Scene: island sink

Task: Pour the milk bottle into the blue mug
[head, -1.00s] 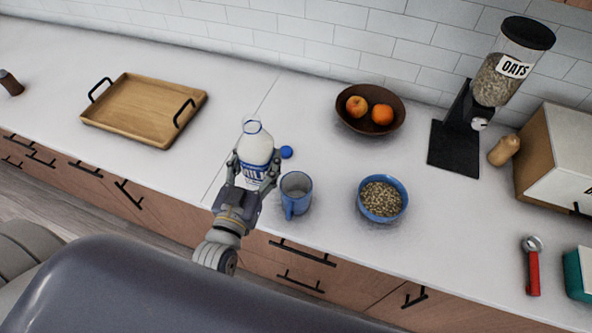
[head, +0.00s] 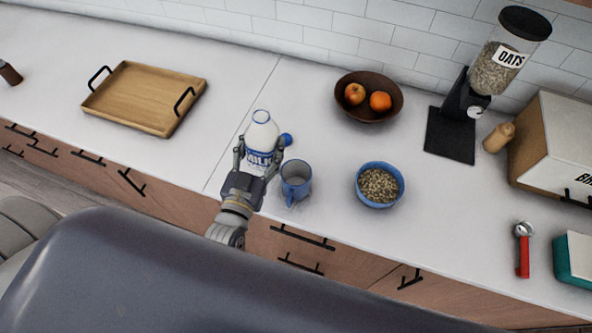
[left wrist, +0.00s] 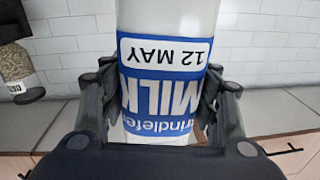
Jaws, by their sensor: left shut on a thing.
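The milk bottle (head: 262,133) is white with a blue label and an open top, and it stands nearly upright in the head view. My left gripper (head: 256,163) is shut on it, with one finger on each side. In the left wrist view the bottle (left wrist: 168,20) fills the middle, its label upside down between the fingers (left wrist: 160,100). The blue mug (head: 296,181) stands on the counter just right of the gripper, with its handle toward the front. It looks empty inside. My right gripper is not in view.
A blue cap (head: 286,140) lies behind the mug. A blue bowl of oats (head: 379,185) stands right of the mug, with a fruit bowl (head: 345,108) behind. A wooden tray (head: 140,95) is at left. An oats dispenser (head: 452,135) and bread box (head: 560,130) are at right.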

